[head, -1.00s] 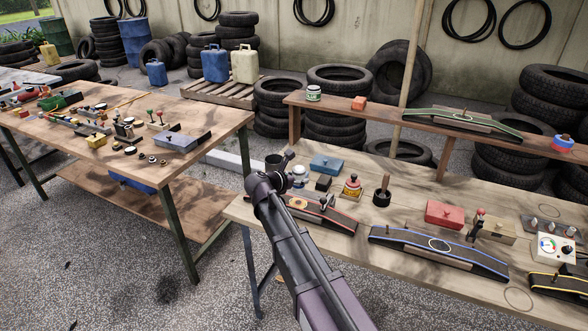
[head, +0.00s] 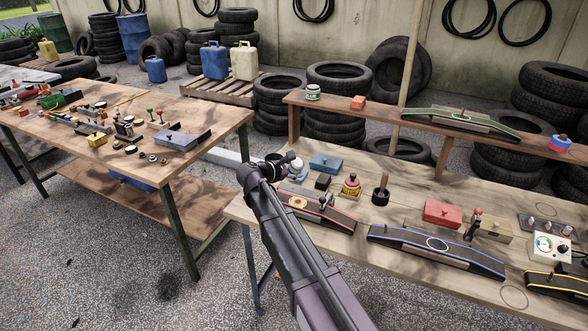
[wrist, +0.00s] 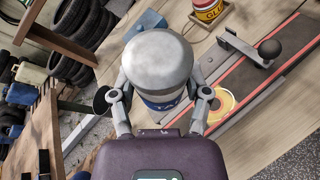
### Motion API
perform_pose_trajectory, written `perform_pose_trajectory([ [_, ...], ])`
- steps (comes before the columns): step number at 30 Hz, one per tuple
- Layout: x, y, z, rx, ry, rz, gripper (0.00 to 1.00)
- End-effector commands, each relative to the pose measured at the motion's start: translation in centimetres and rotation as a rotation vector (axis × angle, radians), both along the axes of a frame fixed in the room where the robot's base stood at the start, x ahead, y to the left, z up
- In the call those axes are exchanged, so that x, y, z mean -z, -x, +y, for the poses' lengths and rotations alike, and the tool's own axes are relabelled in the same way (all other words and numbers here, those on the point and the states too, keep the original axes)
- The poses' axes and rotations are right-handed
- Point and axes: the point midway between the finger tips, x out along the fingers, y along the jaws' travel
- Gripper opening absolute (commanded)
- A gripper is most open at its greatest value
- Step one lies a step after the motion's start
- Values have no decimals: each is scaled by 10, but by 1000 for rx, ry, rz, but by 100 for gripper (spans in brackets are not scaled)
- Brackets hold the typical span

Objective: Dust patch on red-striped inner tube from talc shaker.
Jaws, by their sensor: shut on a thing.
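My gripper (wrist: 160,98) is shut on the talc shaker (wrist: 157,62), which has a grey domed top and a blue-and-white label. In the head view the shaker (head: 297,168) is partly hidden by my gripper (head: 291,160). Its height above the bench cannot be told. The red-striped inner tube (head: 335,218) lies on a dark stand at the bench's left end. It also shows at the right of the wrist view (wrist: 268,88). The patch (head: 298,202) is a yellow ring with an orange middle on the tube. In the wrist view the patch (wrist: 222,104) lies right of the shaker, partly covered by a finger.
A black-knobbed lever (wrist: 255,52) stands on the red-striped tube. A blue-striped tube (head: 437,249) lies to the right.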

Motion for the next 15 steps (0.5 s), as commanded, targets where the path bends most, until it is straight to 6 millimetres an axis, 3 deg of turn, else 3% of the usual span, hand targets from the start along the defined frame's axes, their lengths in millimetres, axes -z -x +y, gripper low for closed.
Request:
perform_pose_trajectory([
  [15,5,-1,1,-2,-83,-115,9],
])
